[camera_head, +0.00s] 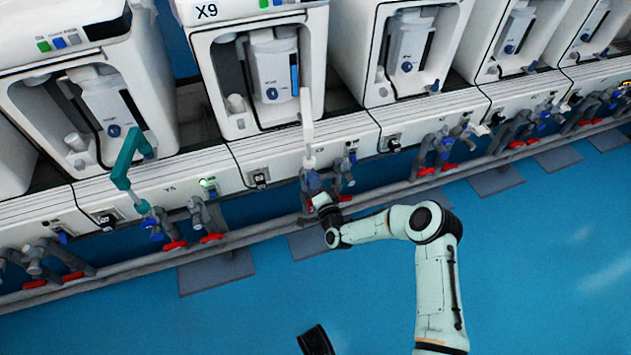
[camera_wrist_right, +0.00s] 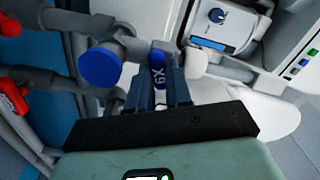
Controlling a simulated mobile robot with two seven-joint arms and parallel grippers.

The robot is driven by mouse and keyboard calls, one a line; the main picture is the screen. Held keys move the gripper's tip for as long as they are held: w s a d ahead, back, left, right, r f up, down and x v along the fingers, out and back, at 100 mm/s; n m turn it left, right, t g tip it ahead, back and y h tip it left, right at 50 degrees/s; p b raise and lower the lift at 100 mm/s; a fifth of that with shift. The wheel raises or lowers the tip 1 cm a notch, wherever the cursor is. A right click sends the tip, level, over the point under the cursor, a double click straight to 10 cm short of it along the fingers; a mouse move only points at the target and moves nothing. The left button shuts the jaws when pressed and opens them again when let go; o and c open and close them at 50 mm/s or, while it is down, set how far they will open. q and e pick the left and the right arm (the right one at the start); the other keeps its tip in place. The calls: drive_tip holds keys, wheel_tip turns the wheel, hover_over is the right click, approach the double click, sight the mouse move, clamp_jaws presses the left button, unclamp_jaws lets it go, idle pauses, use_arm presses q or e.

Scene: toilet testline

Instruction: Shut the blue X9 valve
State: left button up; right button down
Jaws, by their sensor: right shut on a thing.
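In the head view, my right gripper (camera_head: 318,197) reaches in from the lower right to the blue fittings (camera_head: 312,182) on the pipe below the X9 unit (camera_head: 207,12). The gripper partly hides the handle there, so its angle is hard to tell.
A round blue knob (camera_wrist_right: 99,68) is close left of the fingers, and red handles (camera_wrist_right: 13,97) are farther left. A long grey pipe (camera_head: 268,232) runs along the row of white units. A teal pipe (camera_head: 127,160) stands at the left. The blue floor (camera_head: 540,270) in front is mostly clear.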

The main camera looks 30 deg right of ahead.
use_arm(q)
drive_tip(key=shift+s, duration=0.1)
use_arm(e)
drive_tip(key=m, duration=0.4)
drive_tip(key=shift+f+m, duration=0.15)
drive_tip(key=shift+m, duration=0.25)
drive_tip(key=c, duration=1)
unclamp_jaws()
drive_tip(key=shift+c, duration=0.2)
drive_tip(key=shift+s, duration=0.1)
use_arm(q)
drive_tip(key=w+d+r+t+p, duration=0.1)
drive_tip(key=w+r+t+p, duration=0.2)
drive_tip(key=w, duration=0.5)
wheel_tip(320, 180, up, 3)
drive_tip(key=shift+f+m+p, duration=0.1)
drive_tip(key=shift+m+p, duration=0.2)
drive_tip(key=shift+p, duration=0.15)
use_arm(e)
drive_tip(key=v, duration=1.3)
use_arm(q)
drive_tip(key=shift+s, duration=0.1)
use_arm(e)
drive_tip(key=shift+s, duration=0.1)
